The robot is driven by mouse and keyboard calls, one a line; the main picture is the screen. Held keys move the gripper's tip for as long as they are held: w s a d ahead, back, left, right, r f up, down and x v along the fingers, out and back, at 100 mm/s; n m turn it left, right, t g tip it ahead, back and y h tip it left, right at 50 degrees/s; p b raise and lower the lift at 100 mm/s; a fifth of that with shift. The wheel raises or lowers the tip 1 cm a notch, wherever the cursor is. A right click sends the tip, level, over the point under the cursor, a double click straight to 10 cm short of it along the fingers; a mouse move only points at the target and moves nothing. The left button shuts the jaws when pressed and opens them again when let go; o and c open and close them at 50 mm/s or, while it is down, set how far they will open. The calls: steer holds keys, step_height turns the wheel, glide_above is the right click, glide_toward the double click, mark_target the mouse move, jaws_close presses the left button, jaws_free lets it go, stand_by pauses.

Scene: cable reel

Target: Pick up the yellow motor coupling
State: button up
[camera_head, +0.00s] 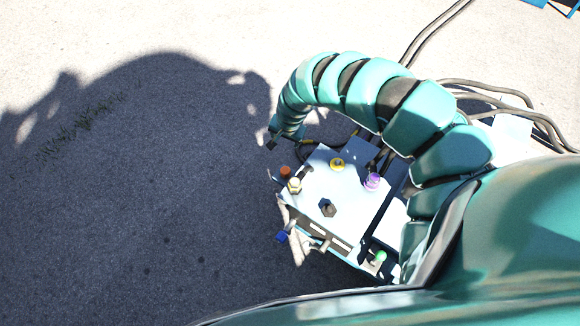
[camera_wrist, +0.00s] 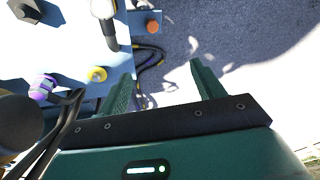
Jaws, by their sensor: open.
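The yellow motor coupling (camera_head: 337,164) is a small round piece on the pale top panel (camera_head: 350,197) of the equipment box, near its far edge. In the wrist view the yellow coupling (camera_wrist: 97,74) lies left of my left finger, outside the space between the fingers. My gripper (camera_wrist: 161,68) is open with nothing between its fingers, and ground and dark cables show behind them. In the head view my gripper (camera_head: 272,142) hangs at the end of my curled teal arm, beyond the box's far left corner and apart from the coupling.
A purple piece (camera_head: 371,182), a black hexagonal piece (camera_head: 327,208), a pale cylinder (camera_head: 294,186) and an orange-brown piece (camera_head: 285,172) surround the coupling. A green piece (camera_head: 380,257) and a blue piece (camera_head: 282,236) are at the near side. Cables (camera_head: 490,85) run behind. Open ground lies left.

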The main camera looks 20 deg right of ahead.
steer(key=s+f+m+g, duration=0.2)
steer(key=s+g, duration=0.1)
steer(key=s, duration=0.4)
steer(key=b, duration=0.5)
glide_above(296, 181)
steer(key=a, duration=0.1)
steer(key=shift+m, duration=0.3)
steer(key=f, duration=1.1)
steer(key=shift+s+a, duration=0.15)
steer(key=shift+a, duration=0.05)
steer(key=shift+d+f+p, duration=0.15)
steer(key=shift+d+f, duration=0.15)
steer(key=shift+f, duration=0.65)
steer(key=shift+d+f+p, duration=0.15)
steer(key=shift+d+f, duration=0.1)
steer(key=shift+f, duration=1.85)
steer(key=shift+w, duration=0.2)
steer(key=c, duration=1.2)
